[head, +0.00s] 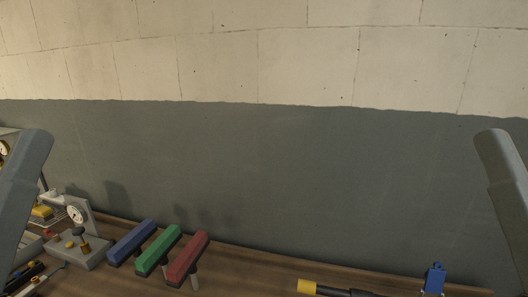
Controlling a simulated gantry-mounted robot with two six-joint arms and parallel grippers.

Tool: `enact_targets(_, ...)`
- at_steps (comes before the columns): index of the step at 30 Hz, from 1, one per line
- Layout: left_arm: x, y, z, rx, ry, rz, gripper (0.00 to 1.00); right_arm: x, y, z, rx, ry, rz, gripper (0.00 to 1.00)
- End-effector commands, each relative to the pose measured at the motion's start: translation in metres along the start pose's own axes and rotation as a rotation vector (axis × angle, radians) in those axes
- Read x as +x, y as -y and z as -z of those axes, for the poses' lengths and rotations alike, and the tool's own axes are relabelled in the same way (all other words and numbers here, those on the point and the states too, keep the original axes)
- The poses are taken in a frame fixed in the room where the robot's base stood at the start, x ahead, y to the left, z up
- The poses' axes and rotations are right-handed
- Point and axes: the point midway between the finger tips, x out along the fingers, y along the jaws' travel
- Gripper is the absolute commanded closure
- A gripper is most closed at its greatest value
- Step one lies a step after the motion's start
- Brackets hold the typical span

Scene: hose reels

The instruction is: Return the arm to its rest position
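A grey link of my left arm (24,190) stands slanted at the left edge of the head view. A grey link of my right arm (502,185) stands at the right edge, slanted the other way. Both arms are apart from the bench things that show. Neither gripper shows in this view, so I cannot see whether they are open or shut or hold anything.
Blue (132,242), green (158,250) and red (188,258) bars stand on the wooden bench (250,267). A gauge unit (77,240) is left of them. A yellow-ended black rod (325,289) and a blue part (434,279) are at right. The wall (300,180) rises behind.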

Motion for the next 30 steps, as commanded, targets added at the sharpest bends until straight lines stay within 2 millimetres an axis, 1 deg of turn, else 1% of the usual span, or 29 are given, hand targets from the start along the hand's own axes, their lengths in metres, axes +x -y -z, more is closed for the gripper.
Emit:
enact_targets(1, 0.040, 0.000, 0.037, 0.000, 0.000, 0.000, 0.51, 0.040, 0.000, 0.037, 0.000, 0.000, 0.000, 0.50)
enact_targets(3, 0.066, 0.000, 0.061, 0.000, 0.000, 0.000, 0.51, 0.066, 0.000, 0.061, 0.000, -0.001, 0.000, 0.50)
enact_targets(5, 0.088, 0.000, 0.081, 0.000, 0.000, 0.000, 0.51, 0.088, 0.000, 0.081, 0.000, -0.001, 0.000, 0.50)
enact_targets(6, 0.102, 0.000, 0.094, 0.000, 0.000, 0.000, 0.51, 0.102, 0.000, 0.094, 0.000, 0.000, 0.000, 0.50)
enact_targets(9, 0.134, 0.001, 0.123, 0.000, 0.001, 0.000, 0.51, 0.134, -0.001, 0.124, 0.000, -0.001, 0.000, 0.50)
enact_targets(12, 0.156, 0.001, 0.143, 0.000, 0.001, 0.000, 0.51, 0.156, -0.001, 0.144, 0.000, 0.000, 0.000, 0.50)
enact_targets(13, 0.160, 0.001, 0.147, 0.000, 0.001, 0.000, 0.51, 0.160, -0.001, 0.148, 0.000, 0.000, 0.000, 0.50)
enact_targets(15, 0.166, 0.001, 0.153, 0.000, 0.001, 0.000, 0.51, 0.166, -0.001, 0.153, 0.000, 0.000, 0.000, 0.50)
enact_targets(17, 0.168, 0.001, 0.154, 0.000, 0.001, 0.000, 0.51, 0.168, -0.001, 0.155, 0.000, 0.000, 0.000, 0.50)
enact_targets(20, 0.166, 0.001, 0.153, 0.000, 0.001, 0.000, 0.51, 0.166, -0.001, 0.153, 0.000, 0.000, 0.000, 0.50)
enact_targets(23, 0.161, 0.001, 0.147, 0.000, 0.001, 0.000, 0.51, 0.161, -0.001, 0.148, 0.000, 0.001, 0.000, 0.50)
enact_targets(26, 0.145, 0.001, 0.133, 0.000, 0.001, 0.000, 0.51, 0.145, -0.001, 0.134, 0.000, 0.000, 0.000, 0.50)
enact_targets(29, 0.118, 0.000, 0.108, 0.000, 0.001, 0.000, 0.51, 0.118, 0.000, 0.108, 0.000, 0.000, 0.000, 0.50)
enact_targets(30, 0.104, 0.000, 0.095, 0.000, 0.001, 0.000, 0.51, 0.104, 0.000, 0.096, 0.000, 0.000, 0.000, 0.50)
